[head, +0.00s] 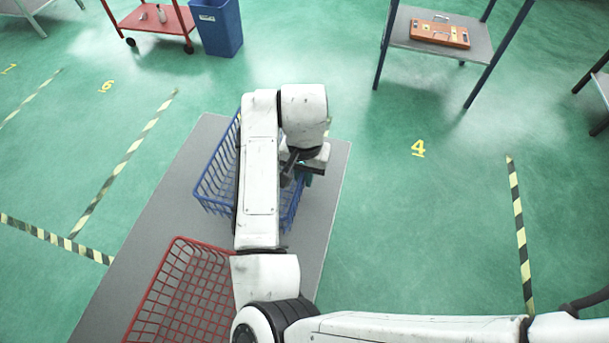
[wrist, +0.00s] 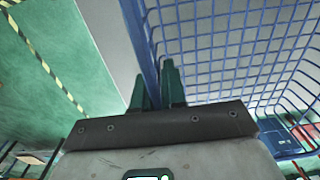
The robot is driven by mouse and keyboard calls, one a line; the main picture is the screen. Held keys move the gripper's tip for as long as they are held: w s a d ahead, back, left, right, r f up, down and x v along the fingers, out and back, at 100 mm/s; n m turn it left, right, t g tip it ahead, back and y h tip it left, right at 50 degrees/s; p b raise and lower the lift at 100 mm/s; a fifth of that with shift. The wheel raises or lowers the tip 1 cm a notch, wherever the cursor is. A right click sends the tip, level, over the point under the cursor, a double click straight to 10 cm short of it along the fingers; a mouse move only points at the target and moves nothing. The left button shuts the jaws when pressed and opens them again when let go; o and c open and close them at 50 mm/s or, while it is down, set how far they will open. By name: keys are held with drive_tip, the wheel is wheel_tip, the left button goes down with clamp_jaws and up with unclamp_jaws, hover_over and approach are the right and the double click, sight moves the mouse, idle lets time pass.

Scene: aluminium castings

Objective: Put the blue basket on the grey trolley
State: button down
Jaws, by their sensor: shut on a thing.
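The blue wire basket (head: 216,182) is on or just above a long grey surface, partly hidden behind my arm in the head view. In the wrist view its blue rim (wrist: 147,50) runs between my dark green fingers, with the mesh to the right. My gripper (head: 303,178) is at the right side of the basket. It also shows in the wrist view (wrist: 155,76), shut on the rim. I cannot tell whether the basket's bottom touches the surface. A grey-topped stand (head: 401,34) with blue legs is at the top right; I cannot tell whether it is the grey trolley.
A red basket (head: 178,300) sits nearer on the grey surface (head: 160,215). An orange case (head: 439,33) lies on the blue-legged stand. A red trolley (head: 143,22) and a blue bin (head: 216,28) stand at the top left. The green floor right of the surface is clear.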

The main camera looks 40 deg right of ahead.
drive_tip(key=shift+f, duration=0.65)
drive_tip(key=shift+f, duration=0.15)
drive_tip(key=c, duration=1.2)
unclamp_jaws()
wheel_tip(320, 180, up, 12)
drive_tip(key=shift+r, duration=0.15)
